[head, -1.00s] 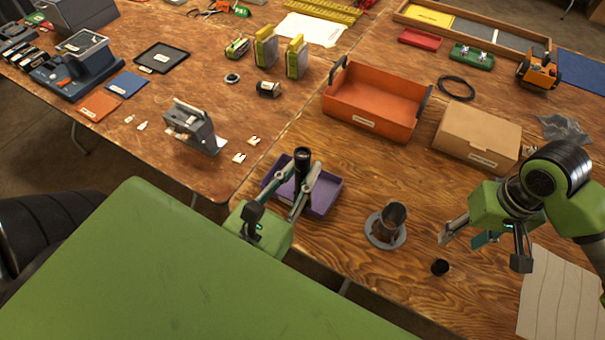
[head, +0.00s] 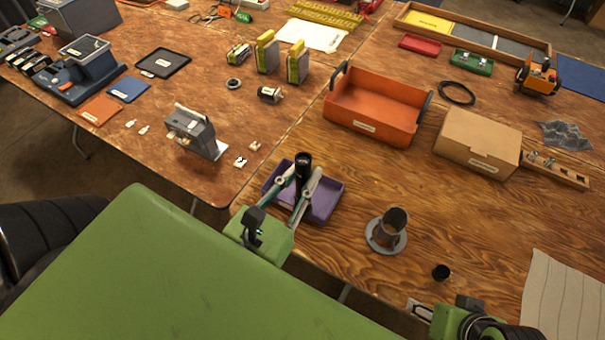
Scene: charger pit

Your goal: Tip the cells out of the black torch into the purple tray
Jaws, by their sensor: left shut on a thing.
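My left gripper (head: 295,192) is shut on the black torch (head: 303,164). The torch stands roughly upright between the fingers, over the purple tray (head: 328,201); whether it touches the tray floor I cannot tell. The fingers and arm hide part of the tray. No cells are visible. A small black cap-like piece (head: 441,272) lies on the wooden table at the lower right. My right gripper (head: 425,310) is at the bottom edge, below that piece and partly cut off; its jaw state is unclear.
A grey round stand (head: 386,239) is right of the tray. An orange bin (head: 366,127), a cardboard box (head: 477,140) and a wooden block with holes (head: 565,175) are farther back. A pale cloth (head: 563,300) lies at right.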

